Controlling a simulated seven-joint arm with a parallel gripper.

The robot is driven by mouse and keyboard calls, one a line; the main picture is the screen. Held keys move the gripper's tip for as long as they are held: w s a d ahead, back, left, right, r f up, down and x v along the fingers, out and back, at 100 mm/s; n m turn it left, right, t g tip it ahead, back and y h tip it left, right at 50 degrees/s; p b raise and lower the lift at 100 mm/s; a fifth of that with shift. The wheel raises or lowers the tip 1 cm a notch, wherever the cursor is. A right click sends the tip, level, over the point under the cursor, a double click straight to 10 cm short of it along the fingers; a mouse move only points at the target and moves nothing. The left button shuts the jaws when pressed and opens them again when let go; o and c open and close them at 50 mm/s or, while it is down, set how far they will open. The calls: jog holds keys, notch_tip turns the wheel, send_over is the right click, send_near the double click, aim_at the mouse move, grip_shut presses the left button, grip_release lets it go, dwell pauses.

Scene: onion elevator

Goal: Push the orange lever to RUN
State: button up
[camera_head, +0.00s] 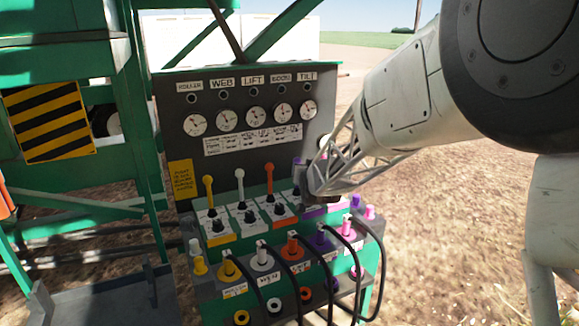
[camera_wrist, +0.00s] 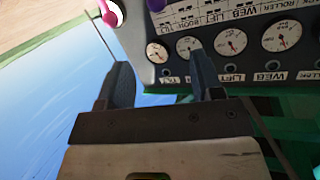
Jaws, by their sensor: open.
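The orange lever (camera_head: 269,179) stands roughly upright on the valve block, third from the left after a yellow and a white lever. Its RUN marking is too small to read. My gripper (camera_head: 308,182) is just right of the orange lever, over the purple and pink end of the block, and appears apart from the lever. In the wrist view my gripper (camera_wrist: 160,72) is open, its two dark fingers spread with nothing between them but the gauge panel behind. The orange lever is not in the wrist view. A pink knob (camera_wrist: 111,14) and a purple knob (camera_wrist: 156,4) show there.
The yellow lever (camera_head: 208,190) and white lever (camera_head: 240,184) stand left of the orange one. The gauge panel (camera_head: 240,148) rises behind. Black hoses with coloured couplings, including an orange coupling (camera_head: 292,244), hang in front. Open ground lies to the right.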

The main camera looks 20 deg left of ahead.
aim_at(269, 165)
jog(key=a+f+y, duration=0.1)
jog(key=a, duration=0.3)
jog(key=w+a+f+t+y, duration=0.1)
jog(key=a+f, duration=0.1)
jog(key=a, duration=0.2)
jog(key=a+f, duration=0.1)
jog(key=a, duration=0.3)
jog(key=shift+w+f+n+y, duration=0.25)
jog(key=shift+f+n+y, duration=0.05)
jog(key=shift+n+y, duration=0.1)
jog(key=shift+w, duration=0.15)
jog(key=shift+x, duration=3.8)
jog(key=shift+r, duration=0.1)
jog(key=shift+c, duration=0.3)
grip_shut()
